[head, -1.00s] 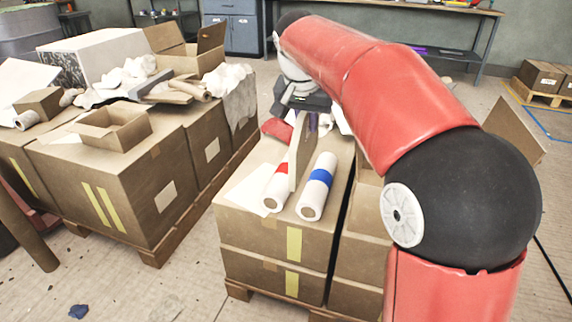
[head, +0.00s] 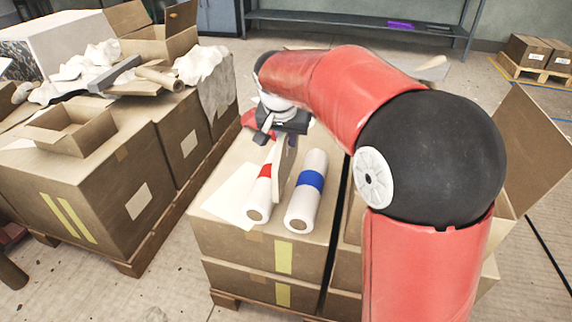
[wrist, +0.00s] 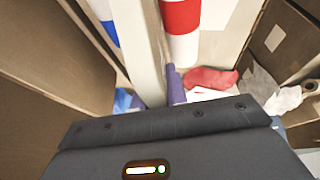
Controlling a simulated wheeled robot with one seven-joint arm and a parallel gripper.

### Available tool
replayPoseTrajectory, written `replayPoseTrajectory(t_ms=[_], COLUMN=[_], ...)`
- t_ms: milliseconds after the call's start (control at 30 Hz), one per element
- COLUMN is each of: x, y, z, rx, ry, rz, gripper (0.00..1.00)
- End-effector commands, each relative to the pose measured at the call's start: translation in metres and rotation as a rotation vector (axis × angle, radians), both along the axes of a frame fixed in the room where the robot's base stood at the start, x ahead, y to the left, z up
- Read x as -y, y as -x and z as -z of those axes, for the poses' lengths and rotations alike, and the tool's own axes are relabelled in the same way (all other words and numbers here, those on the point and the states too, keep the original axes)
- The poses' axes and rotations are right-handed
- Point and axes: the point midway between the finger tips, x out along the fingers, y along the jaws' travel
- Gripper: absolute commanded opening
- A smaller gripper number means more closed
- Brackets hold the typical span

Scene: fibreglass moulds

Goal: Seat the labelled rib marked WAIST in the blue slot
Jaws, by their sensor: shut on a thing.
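My gripper (head: 286,138) is shut on a flat, pale beige rib (head: 283,172), which stands on edge, pointing down, above the carton stack. In the wrist view the rib (wrist: 142,45) runs away from purple-grey fingers (wrist: 174,86). In the head view it overlaps the right side of a white roll with a red band (head: 262,192). A white roll with a blue band (head: 307,191) lies just to its right. Whether the rib touches the cartons cannot be told. No WAIST label is readable, and I cannot make out a blue slot.
The rolls lie on a carton stack (head: 262,238) with a white sheet (head: 232,192) at left. Red cloth (wrist: 210,79) lies near the fingers. Another loaded carton stack (head: 95,185) stands left across a floor gap. An open carton flap (head: 520,150) rises at right.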

Motion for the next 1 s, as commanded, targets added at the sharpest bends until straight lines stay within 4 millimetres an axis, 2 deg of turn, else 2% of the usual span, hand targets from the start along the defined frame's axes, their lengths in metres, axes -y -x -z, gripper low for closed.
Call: replayPoseTrajectory(t_ms=[33, 100, 267, 533, 933, 967, 1000], x=[0.000, 0.000, 0.000, 0.000, 0.000, 0.000, 0.000], y=[0.000, 0.000, -0.001, 0.000, 0.000, 0.000, 0.000], z=[0.012, 0.023, 0.035, 0.072, 0.079, 0.080, 0.079], rx=[-0.002, -0.001, 0.001, 0.000, 0.003, 0.000, 0.001], ry=[0.001, 0.000, -0.001, 0.000, -0.001, -0.001, -0.001], rz=[-0.001, -0.001, 0.000, -0.001, -0.001, 0.000, 0.000], gripper=[0.00, 0.00, 0.00, 0.00, 0.00, 0.16, 0.21])
